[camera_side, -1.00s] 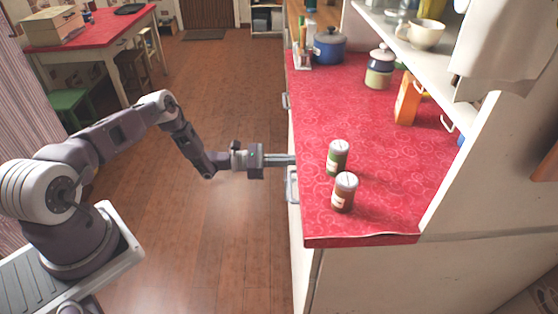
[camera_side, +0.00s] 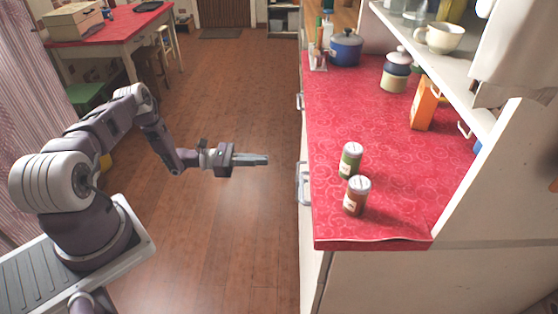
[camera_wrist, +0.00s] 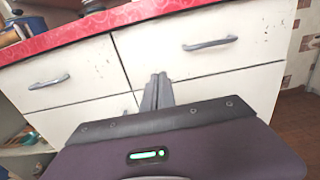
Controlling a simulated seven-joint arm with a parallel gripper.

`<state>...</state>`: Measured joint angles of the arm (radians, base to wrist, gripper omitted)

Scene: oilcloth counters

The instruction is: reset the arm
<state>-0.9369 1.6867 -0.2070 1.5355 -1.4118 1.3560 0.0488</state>
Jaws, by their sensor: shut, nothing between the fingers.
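My gripper (camera_side: 266,160) is shut and empty. In the side view it points right, over the open floor, a clear gap short of the red counter (camera_side: 420,190). In the wrist view my gripper (camera_wrist: 158,76) shows with its fingers together, in front of the white drawer fronts (camera_wrist: 72,98) below the counter's red edge. Nothing is held.
Two shaker jars, one green (camera_side: 350,160) and one brown (camera_side: 356,195), stand on the counter near its left edge. A drawer handle (camera_side: 302,184) juts out from the counter front. A blue pot (camera_side: 346,48), a canister (camera_side: 396,72) and an orange box (camera_side: 425,103) stand farther back.

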